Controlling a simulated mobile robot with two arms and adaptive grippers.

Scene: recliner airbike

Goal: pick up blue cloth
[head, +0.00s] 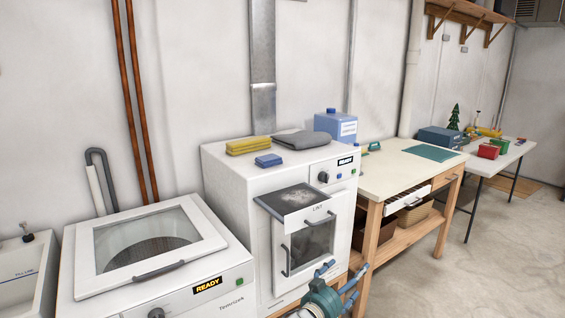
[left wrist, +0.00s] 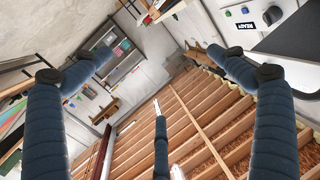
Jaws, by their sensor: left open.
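The blue cloth (head: 269,160) is a small folded pad lying flat on top of the white dryer (head: 236,168), near its front edge. A yellow folded cloth (head: 250,145) lies behind it to the left, and a grey folded cloth (head: 301,139) lies behind it to the right. My left gripper (head: 343,283) is low in front of the dryer, below and well apart from the blue cloth. Its blue fingers are spread and empty in the left wrist view (left wrist: 158,75), which looks up towards the ceiling. The blue cloth is not identifiable there. My right gripper is not in view.
A blue jug (head: 336,127) stands at the dryer's back right. The lint drawer (head: 299,198) sticks out of the dryer's front. A washer (head: 150,250) stands to the left and a wooden workbench (head: 410,170) to the right. Open floor (head: 490,260) lies at the right.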

